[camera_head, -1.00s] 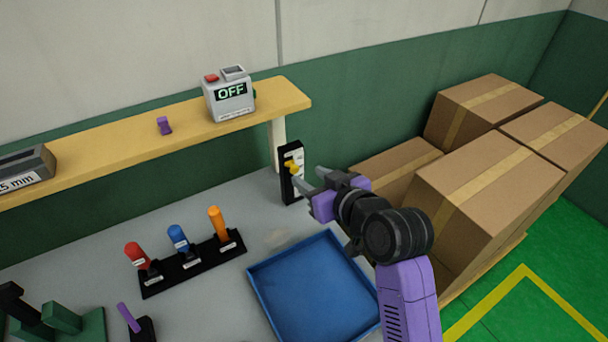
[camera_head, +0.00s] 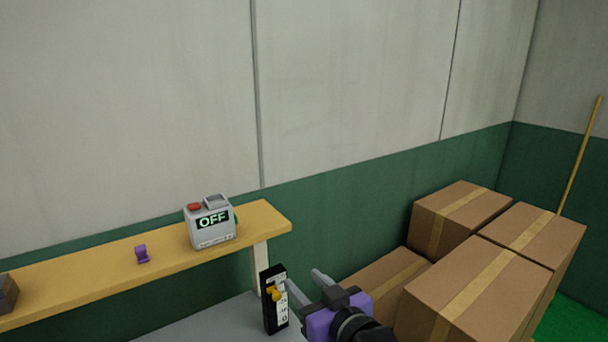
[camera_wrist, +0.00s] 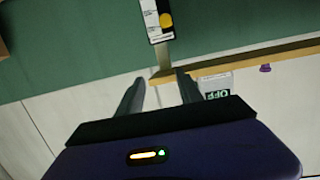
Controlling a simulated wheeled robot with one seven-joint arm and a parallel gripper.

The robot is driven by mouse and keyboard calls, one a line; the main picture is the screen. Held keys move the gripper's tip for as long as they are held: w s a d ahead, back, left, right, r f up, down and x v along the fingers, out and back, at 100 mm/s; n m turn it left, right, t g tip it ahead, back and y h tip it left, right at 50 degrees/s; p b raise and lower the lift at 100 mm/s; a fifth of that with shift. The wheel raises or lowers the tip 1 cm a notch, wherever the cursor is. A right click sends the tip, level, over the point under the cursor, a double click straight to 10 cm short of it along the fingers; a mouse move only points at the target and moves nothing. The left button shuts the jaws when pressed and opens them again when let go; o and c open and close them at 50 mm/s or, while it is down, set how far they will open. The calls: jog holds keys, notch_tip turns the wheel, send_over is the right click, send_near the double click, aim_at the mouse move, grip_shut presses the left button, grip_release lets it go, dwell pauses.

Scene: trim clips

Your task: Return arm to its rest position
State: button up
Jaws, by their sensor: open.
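My gripper (camera_head: 303,285) is at the lower middle of the head view, with purple and dark parts. Its two fingers are apart with nothing between them. The fingertips are close to a black upright panel (camera_head: 268,318) with a white scale and a yellow knob (camera_head: 274,294). I cannot tell from the head view whether they touch. In the wrist view the fingers (camera_wrist: 158,85) are spread, and the panel (camera_wrist: 152,20) with its yellow knob (camera_wrist: 166,20) lies beyond the fingertips, apart from them.
A yellow shelf (camera_head: 100,273) holds a grey box reading OFF (camera_head: 211,231) and a small purple clip (camera_head: 142,254). Several cardboard boxes (camera_head: 480,290) stand right of my gripper. A grey worktop (camera_head: 215,325) shows below. A pole (camera_head: 580,155) leans at the far right.

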jog(key=s+d+f+m+t+h, duration=0.2)
jog(key=s+d+f, duration=0.1)
jog(key=s+d, duration=0.4)
jog(key=s+d+f+m+t+h, duration=0.25)
jog(key=s+d, duration=0.35)
jog(key=s, duration=0.3)
jog(key=s+d+f+g+h, duration=0.1)
jog(key=s+d+f, duration=0.1)
jog(key=s, duration=0.7)
jog(key=s+d+f+g+h+b, duration=0.1)
jog(key=s+d+f, duration=0.1)
jog(key=s, duration=0.8)
jog(key=s+d+f+m+g+h+b, duration=0.1)
jog(key=s+d+f, duration=0.1)
jog(key=s, duration=0.8)
jog(key=shift+d+f, duration=0.3)
jog(key=shift+f, duration=0.2)
jog(key=shift+w, duration=0.1)
